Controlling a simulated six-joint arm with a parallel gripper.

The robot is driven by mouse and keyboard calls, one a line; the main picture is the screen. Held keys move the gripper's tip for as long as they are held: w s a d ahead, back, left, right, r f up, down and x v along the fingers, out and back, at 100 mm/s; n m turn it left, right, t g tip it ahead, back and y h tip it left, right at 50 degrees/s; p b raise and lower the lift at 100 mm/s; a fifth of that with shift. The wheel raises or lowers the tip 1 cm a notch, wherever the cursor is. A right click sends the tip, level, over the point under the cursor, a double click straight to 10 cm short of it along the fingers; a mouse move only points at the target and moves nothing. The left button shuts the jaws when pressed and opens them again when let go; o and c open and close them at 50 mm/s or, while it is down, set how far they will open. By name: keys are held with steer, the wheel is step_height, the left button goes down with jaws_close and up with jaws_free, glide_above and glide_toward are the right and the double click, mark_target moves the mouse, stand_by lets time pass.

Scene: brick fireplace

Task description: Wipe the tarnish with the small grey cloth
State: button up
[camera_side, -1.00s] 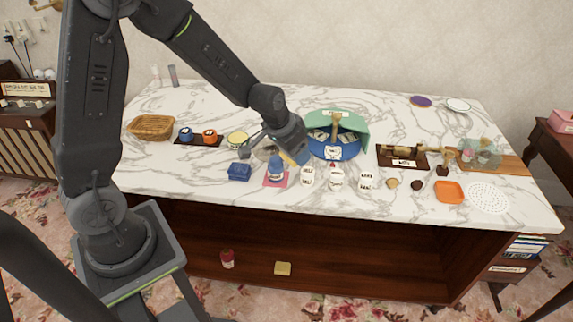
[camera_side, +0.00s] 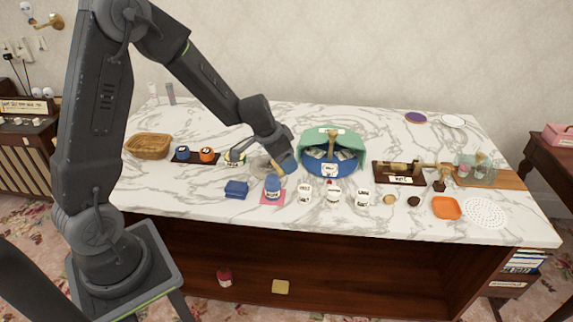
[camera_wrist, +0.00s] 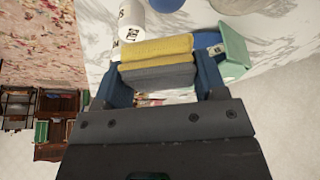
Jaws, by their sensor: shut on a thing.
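My gripper (camera_side: 281,163) is low over the marble top in the side view, near the middle. In the wrist view my gripper (camera_wrist: 160,75) is shut on a layered grey-and-yellow pad (camera_wrist: 157,48). Its grey layer lies nearer the palm and its yellow layer faces away. I cannot tell whether this is the small grey cloth. The pad's yellow edge (camera_side: 276,168) shows in the side view. A dull brownish patch (camera_side: 260,163), perhaps the tarnish, lies on the top just left of the gripper. I cannot tell whether the pad touches it.
White jars (camera_side: 333,191) line the front.

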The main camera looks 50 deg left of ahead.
steer(key=w+a+f+m+g+h, duration=0.15)
steer(key=a+m, duration=0.45)
steer(key=a, duration=0.9)
steer(key=m, duration=0.1)
glide_above(261, 166)
steer(key=shift+h, duration=0.45)
steer(key=shift+s+a+f, duration=0.1)
steer(key=shift+s+f, duration=0.05)
steer(key=shift+f, duration=0.95)
steer(key=shift+s+a+f, duration=0.1)
steer(key=shift+s+f, duration=0.05)
steer(key=shift+f, duration=1)
steer(key=shift+s+a+f, duration=0.1)
steer(key=shift+s+f, duration=0.05)
steer(key=shift+f, duration=0.95)
steer(key=shift+x, duration=1.2)
steer(key=shift+c, duration=0.3)
steer(key=shift+w+d, duration=2.5)
steer(key=shift+s+a+f, duration=0.1)
steer(key=shift+s+a, duration=2.65)
steer(key=shift+a, duration=0.2)
steer(key=w+d, duration=0.4)
steer(key=shift+w+d, duration=0.8)
steer(key=shift+d, duration=0.05)
steer(key=shift+s+a, duration=2.85)
step_height(261, 166, up, 8)
steer(key=shift+r, duration=0.2)
